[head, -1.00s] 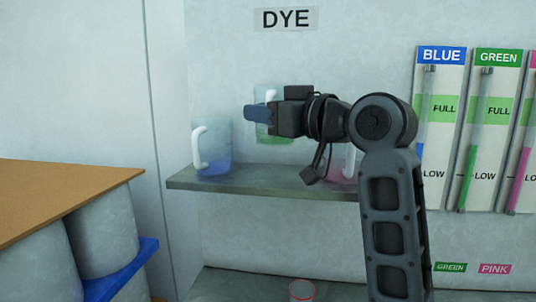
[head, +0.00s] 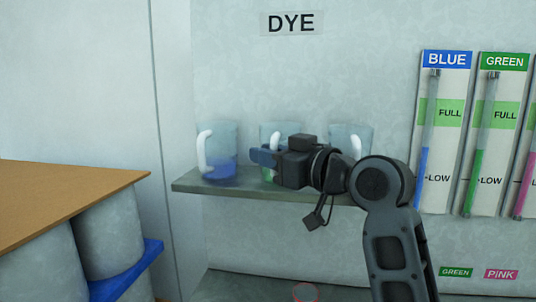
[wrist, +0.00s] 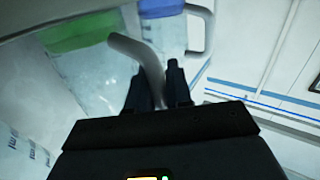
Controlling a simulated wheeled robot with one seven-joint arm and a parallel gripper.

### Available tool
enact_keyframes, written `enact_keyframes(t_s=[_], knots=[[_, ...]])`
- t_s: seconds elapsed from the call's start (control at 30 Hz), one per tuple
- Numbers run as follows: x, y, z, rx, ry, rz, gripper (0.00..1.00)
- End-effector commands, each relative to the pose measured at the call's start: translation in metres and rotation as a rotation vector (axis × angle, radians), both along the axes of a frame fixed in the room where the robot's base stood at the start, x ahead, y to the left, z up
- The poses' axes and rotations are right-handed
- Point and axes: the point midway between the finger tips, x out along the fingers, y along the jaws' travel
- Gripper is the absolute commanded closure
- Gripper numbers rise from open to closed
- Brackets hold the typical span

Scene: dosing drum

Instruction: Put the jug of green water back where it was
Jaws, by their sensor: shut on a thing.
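The jug of green water (head: 280,131) is at shelf level in the head view, between the other two jugs. My gripper (head: 262,157) is in front of it and hides much of its lower body. In the wrist view the jug (wrist: 88,62) shows green water at one end, and its pale handle (wrist: 137,48) runs between the two fingers (wrist: 155,85). My gripper is shut on that handle. The jug looks upright. Whether its base touches the shelf (head: 235,191) I cannot tell.
A jug of blue water (head: 222,150) stands to the left on the shelf, and another jug (head: 350,137) to the right, partly behind my arm. A DYE sign (head: 291,23) is above. A brown-topped table (head: 65,190) is at the lower left.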

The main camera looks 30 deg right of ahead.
Motion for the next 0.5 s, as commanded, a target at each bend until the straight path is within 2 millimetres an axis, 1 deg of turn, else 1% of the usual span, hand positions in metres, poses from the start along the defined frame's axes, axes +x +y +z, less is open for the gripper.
enact_keyframes(t_s=[0.03,0.3,0.5], knots=[[0.0,0.0,-0.002,0.0,0.0,0.0,0.79],[0.0,0.0,-0.001,0.0,0.0,0.0,0.55],[0.0,0.0,-0.0007,0.0,0.0,0.0,0.55]])
